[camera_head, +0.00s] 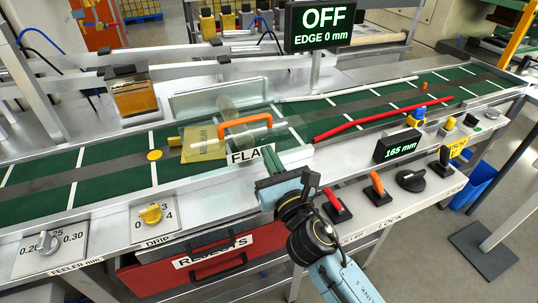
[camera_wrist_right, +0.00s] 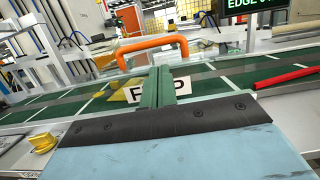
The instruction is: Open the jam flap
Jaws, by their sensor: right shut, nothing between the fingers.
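The jam flap is a clear panel (camera_head: 226,140) over the green belt, with an orange handle (camera_head: 246,122) on top and a white FLAP label (camera_head: 245,156) at its front. It appears to lie down over the belt. I see no grip on the handle. My left gripper is out of view.
A yellow sheet (camera_head: 203,143) lies under the clear panel. Red (camera_head: 337,206) and orange (camera_head: 377,188) levers, a black knob (camera_head: 411,180) and a 165 mm display (camera_head: 397,146) stand right of my arm. The rejects drawer (camera_head: 215,255) is at the front. An OFF sign (camera_head: 320,26) rises behind.

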